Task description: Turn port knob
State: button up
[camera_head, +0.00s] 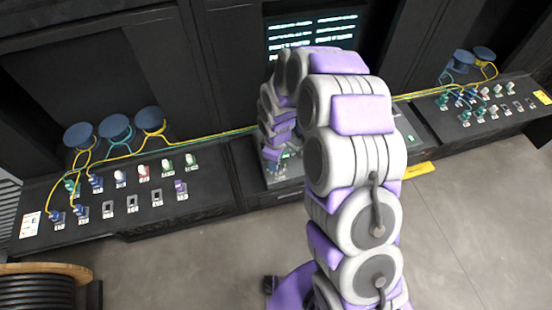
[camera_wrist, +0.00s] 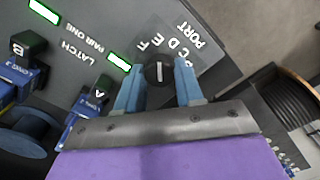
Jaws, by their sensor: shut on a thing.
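The port knob (camera_wrist: 158,72) is a round black dial with a white pointer line in the wrist view. It sits on a grey panel (camera_wrist: 205,58) with the word PORT and letters around it, some hidden by my gripper. My gripper (camera_wrist: 158,86) has its two blue fingers on either side of the knob, shut on it. In the head view my purple and grey arm (camera_head: 350,150) reaches to the middle console, and it hides the knob and the fingertips there.
Left of the knob in the wrist view are a LATCH label, green-lit windows (camera_wrist: 118,63) and blue connectors (camera_wrist: 28,78). The head view shows a left bench (camera_head: 215,200) and a right bench (camera_head: 490,128) with several connectors, yellow cables, a screen (camera_head: 300,32) and a cable spool (camera_head: 40,290).

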jog(key=shift+w+r, duration=0.1)
jog(key=shift+w, duration=0.05)
jog(key=o, duration=1)
jog(key=shift+a, duration=0.1)
jog(key=shift+o, duration=0.2)
notch_tip(320, 180, up, 17)
jog(key=p, duration=0.1)
dwell(0.3)
jog(key=s+d+r+m+b, duration=0.25)
jog(key=s+d, duration=0.25)
jog(key=s, duration=0.3)
jog(key=s+d+r+m+b, duration=0.1)
jog(key=s+d+r+m, duration=0.25)
jog(key=s, duration=0.45)
jog(key=s+d+f+m+g+b, duration=0.1)
jog(key=s+d+m, duration=0.1)
jog(key=s, duration=0.6)
jog(key=s+d+f+m+b, duration=0.1)
jog(key=s+d+m, duration=0.2)
jog(key=s+m, duration=0.2)
jog(key=s, duration=0.3)
jog(key=shift+s+d+m+g, duration=0.3)
jog(key=shift+g, duration=0.1)
